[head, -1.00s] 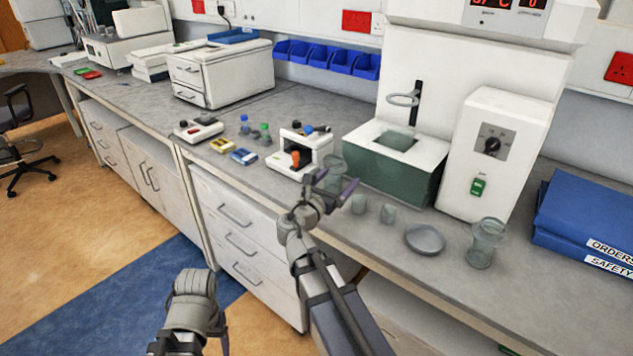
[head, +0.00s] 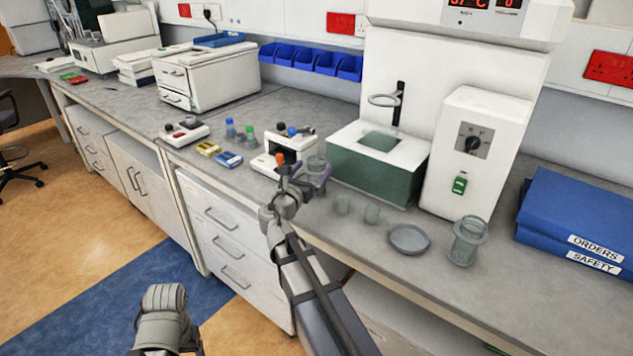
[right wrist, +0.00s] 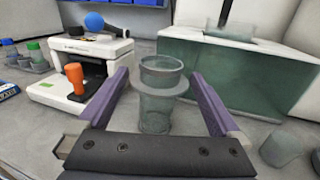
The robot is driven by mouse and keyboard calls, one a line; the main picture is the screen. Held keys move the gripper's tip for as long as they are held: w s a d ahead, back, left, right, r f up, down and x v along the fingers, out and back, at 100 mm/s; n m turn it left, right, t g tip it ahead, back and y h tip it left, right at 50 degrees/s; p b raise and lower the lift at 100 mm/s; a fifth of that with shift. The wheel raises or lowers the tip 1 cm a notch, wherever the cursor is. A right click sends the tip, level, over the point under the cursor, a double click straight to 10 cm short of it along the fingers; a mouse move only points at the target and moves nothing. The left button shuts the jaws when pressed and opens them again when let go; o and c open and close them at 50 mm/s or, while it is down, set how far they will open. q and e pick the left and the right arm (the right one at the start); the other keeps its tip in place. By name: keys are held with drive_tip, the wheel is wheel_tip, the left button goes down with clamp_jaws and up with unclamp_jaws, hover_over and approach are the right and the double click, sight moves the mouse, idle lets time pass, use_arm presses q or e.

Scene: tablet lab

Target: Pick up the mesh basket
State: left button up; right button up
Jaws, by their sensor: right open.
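A translucent grey-green mesh basket (head: 317,168), round with a wide flange, stands upright on the bench between the white analyser and the green-fronted bath. In the right wrist view the basket (right wrist: 160,92) is between the two purple fingers of my right gripper (right wrist: 160,78), with a visible gap on each side. My right gripper (head: 304,180) is open, and its fingers reach low along the bench at the basket. A similar flanged vessel (head: 467,241) stands farther right. Only a grey part of my left arm shows at the bottom left; its jaws are not seen.
The green-fronted bath (head: 375,170) is right behind the basket, and the white analyser (head: 290,145) with an orange-capped tube is to its left. Blue binders (head: 575,215) are at far right.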

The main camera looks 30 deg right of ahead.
sight(320, 160)
drive_tip(key=shift+x, duration=3.25)
drive_tip(key=shift+c, duration=0.2)
clamp_jaws()
